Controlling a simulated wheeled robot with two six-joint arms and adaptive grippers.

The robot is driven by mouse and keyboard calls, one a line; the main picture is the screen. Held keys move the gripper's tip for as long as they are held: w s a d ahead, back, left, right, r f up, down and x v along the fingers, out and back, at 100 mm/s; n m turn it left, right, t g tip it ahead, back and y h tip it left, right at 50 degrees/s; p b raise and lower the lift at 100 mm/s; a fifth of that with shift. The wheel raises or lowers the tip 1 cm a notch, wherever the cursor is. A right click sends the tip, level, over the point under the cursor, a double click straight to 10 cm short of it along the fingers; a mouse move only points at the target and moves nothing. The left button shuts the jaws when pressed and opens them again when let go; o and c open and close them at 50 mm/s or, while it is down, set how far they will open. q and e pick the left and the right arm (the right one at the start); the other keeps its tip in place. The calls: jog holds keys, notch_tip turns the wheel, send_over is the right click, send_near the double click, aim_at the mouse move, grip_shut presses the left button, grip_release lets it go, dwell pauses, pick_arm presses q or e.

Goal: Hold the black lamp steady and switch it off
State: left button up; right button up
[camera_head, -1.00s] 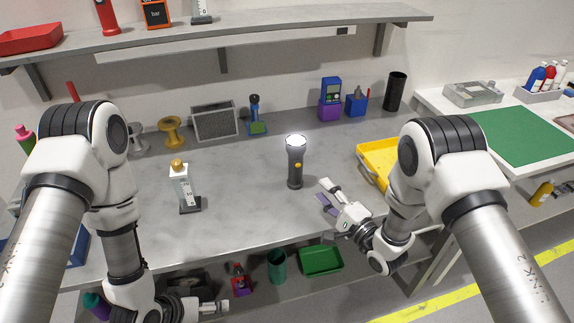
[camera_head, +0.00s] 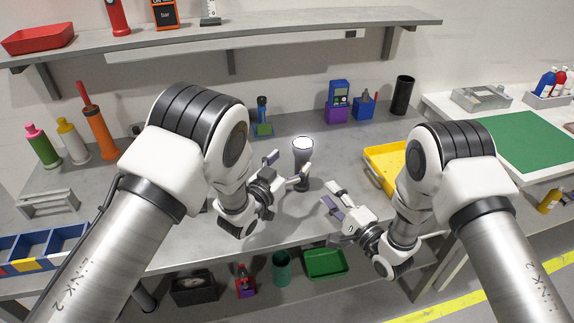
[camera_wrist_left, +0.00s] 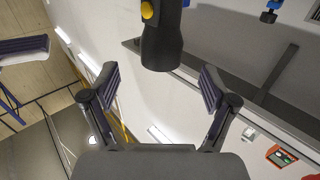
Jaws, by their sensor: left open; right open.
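The black lamp (camera_head: 302,176), a dark upright torch with a lit lens on top, stands on the grey bench. It also shows in the left wrist view (camera_wrist_left: 161,45), with its yellow button at the top edge. My left gripper (camera_head: 289,169) is open at the lamp's left side. In its wrist view the lamp's end lies between and ahead of the two fingers, apart from both. In the head view one left finger covers part of the lamp, and the button cannot be made out. My right gripper (camera_head: 332,197) is open and empty, right of the lamp.
A yellow tray (camera_head: 374,178) lies right of the lamp, beside my right arm. A blue-green tool stand (camera_head: 262,129) and a purple block (camera_head: 337,114) stand behind. A shelf (camera_head: 230,36) spans the back. My left arm hides much of the bench's left side.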

aim_at(298, 154)
pick_arm(q)
jog(key=x, duration=0.7)
pick_arm(e)
jog(key=shift+w, duration=0.1)
pick_arm(q)
jog(key=c, duration=1.3)
jog(key=shift+c, duration=0.2)
pick_arm(e)
grip_shut()
